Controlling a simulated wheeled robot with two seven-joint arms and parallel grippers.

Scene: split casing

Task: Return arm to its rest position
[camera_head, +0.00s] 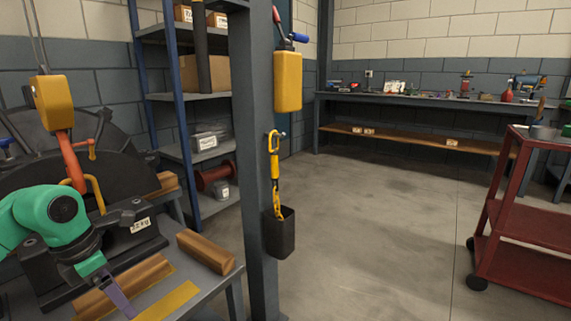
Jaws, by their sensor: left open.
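My left arm, green and black, comes in from the left, low over the grey workbench (226,277). Its gripper (120,299) points down toward the bench's front, beside a wooden block (132,281). One purple finger shows clearly; the gripper is open and I see nothing held in it. The dark casing (55,140) stands on the bench behind the arm, partly hidden by it. A labelled black block (135,226) sits at the casing's foot. My right gripper is out of view.
A yellow hoist box (53,103) with an orange hook (73,160) hangs before the casing. Another wooden block (205,252) lies on the bench. A grey post (256,170) carries a yellow box (288,81) and black holder (280,233). A red cart (520,225) stands right; floor between is clear.

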